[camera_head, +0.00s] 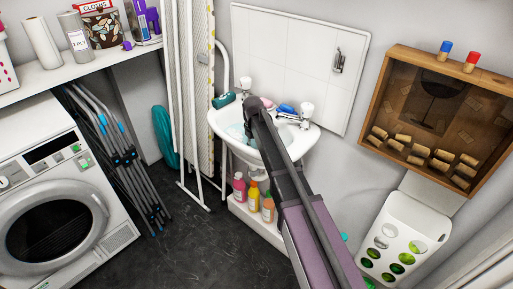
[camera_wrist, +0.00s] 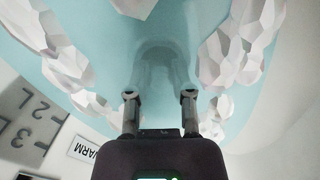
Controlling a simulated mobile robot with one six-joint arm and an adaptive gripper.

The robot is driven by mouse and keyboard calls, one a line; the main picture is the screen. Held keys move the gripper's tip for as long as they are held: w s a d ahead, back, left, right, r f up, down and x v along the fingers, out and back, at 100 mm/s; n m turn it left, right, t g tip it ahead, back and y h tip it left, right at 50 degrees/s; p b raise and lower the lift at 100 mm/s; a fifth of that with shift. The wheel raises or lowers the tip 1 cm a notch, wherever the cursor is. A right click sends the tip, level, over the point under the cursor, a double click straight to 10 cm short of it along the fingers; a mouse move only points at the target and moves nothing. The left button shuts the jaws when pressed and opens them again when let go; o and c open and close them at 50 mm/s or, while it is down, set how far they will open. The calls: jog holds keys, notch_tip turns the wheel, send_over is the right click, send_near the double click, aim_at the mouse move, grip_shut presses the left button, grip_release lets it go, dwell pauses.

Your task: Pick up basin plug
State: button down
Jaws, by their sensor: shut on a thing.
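The white basin (camera_head: 222,121) is on the back wall and holds pale blue water with white foam. My gripper (camera_wrist: 160,95) reaches down into the basin; in the head view my arm hides its tips. In the wrist view its two fingers meet the water, and below them a dim, blurred grey shape shows in the water (camera_wrist: 105,45). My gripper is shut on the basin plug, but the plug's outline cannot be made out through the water.
Taps (camera_head: 306,112) stand at the basin's back rim, with blue and pink items between them and a teal item (camera_head: 224,99) at left. Bottles (camera_head: 253,194) stand below. A wooden cork case (camera_head: 437,110) hangs at right. White foam clumps (camera_wrist: 230,50) flank my fingers.

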jog(key=shift+r, duration=0.2)
notch_tip(320, 180, up, 10)
jog(key=p, duration=0.9)
jog(key=shift+f+p, duration=0.2)
jog(key=shift+p, duration=0.2)
jog(key=shift+r, duration=0.1)
notch_tip(320, 180, up, 28)
jog(key=p, duration=2.8)
send_over(253, 145)
